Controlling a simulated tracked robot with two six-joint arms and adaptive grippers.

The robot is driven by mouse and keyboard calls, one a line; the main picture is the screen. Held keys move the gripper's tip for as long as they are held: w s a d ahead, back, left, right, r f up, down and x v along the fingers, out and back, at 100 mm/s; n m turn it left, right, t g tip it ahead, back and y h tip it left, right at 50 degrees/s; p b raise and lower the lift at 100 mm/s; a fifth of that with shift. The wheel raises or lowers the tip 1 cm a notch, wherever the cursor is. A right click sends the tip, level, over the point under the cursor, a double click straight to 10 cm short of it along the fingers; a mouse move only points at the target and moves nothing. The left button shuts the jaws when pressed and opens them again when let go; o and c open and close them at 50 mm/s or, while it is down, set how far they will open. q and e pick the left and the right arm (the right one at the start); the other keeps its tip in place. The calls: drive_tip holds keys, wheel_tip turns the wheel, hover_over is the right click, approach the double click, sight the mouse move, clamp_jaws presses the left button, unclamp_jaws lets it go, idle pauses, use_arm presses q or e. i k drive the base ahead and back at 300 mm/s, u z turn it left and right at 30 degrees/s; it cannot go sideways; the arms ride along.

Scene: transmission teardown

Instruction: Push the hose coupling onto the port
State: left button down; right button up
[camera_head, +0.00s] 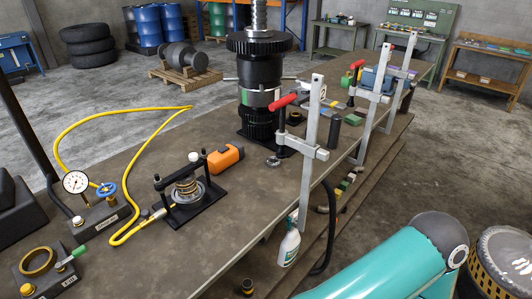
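A yellow hose (121,113) loops over the bench top from the gauge block (99,214) on the left. The block carries a round white dial gauge (75,182) and a blue handwheel (106,189). The hose's near end curves round to a small coupling (148,213) at the left side of a black clamp fixture (186,206). The fixture holds a coil spring (187,187) under a crossbar. The port is too small to make out, and I cannot tell whether the coupling touches it or sits on it. Neither of my grippers is in view.
An orange block (226,157) lies behind the fixture. A tall black transmission assembly (262,88) stands on the bench, with red-handled clamps (308,150) along the right edge. A ring station (38,262) sits at front left. The bench top (205,255) before the fixture is clear.

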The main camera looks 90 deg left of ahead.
sight(161, 214)
drive_tip(key=z, duration=0.45)
drive_tip(key=i, duration=0.35)
drive_tip(key=u, duration=3.9)
drive_tip(key=k, duration=0.95)
drive_tip(key=u, duration=0.15)
drive_tip(key=i, duration=0.95)
drive_tip(key=z, duration=0.1)
